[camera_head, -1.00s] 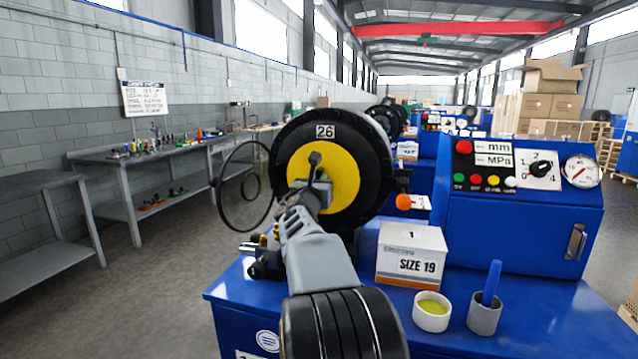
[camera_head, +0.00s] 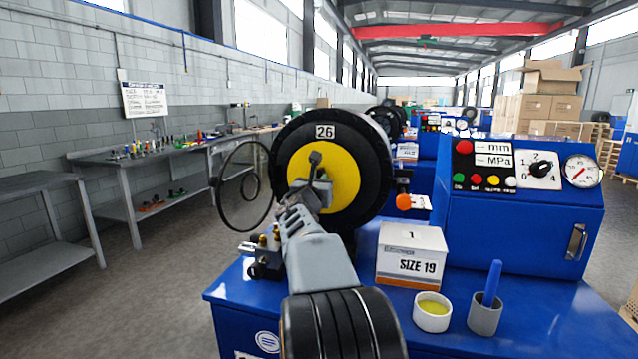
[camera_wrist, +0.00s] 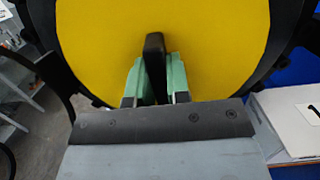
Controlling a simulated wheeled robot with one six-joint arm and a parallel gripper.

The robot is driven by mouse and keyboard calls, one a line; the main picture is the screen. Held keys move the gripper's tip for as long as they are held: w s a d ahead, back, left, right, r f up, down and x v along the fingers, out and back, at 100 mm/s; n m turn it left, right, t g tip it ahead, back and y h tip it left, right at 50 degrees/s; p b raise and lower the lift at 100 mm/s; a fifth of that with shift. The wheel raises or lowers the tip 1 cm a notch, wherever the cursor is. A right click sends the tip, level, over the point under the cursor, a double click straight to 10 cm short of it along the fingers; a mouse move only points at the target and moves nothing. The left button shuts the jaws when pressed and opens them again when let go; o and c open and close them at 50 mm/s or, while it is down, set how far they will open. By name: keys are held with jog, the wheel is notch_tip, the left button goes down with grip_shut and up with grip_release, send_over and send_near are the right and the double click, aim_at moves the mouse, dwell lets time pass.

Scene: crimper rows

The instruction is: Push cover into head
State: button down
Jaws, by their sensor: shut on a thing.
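The yellow round cover (camera_head: 343,171) sits at the front of the black crimper head (camera_head: 374,165) marked 26. In the wrist view the yellow cover (camera_wrist: 225,45) fills most of the picture. My gripper (camera_head: 315,190) is in front of the cover's middle. Its green-tipped fingers (camera_wrist: 155,80) are shut on a black handle (camera_wrist: 154,52) that stands out from the cover. The handle also shows above my fingers in the head view (camera_head: 315,158). The cover's lower part is hidden by my gripper. I cannot tell how deep it sits in the head.
A clear round guard (camera_head: 246,185) hangs open left of the head. A SIZE 19 box (camera_head: 411,254), a bowl of yellow-green stuff (camera_head: 432,311) and a cup with a blue stick (camera_head: 485,315) stand on the blue bench at right. An orange knob (camera_head: 403,202) juts out beside the head.

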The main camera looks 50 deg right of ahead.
jog(key=shift+x, duration=1.15)
jog(key=c, duration=1)
grip_release()
jog(key=shift+f, duration=0.1)
jog(key=b+v, duration=0.1)
jog(key=v, duration=1.2)
jog(key=shift+a+f, duration=0.15)
jog(key=shift+a, duration=0.2)
jog(key=shift+s, duration=0.15)
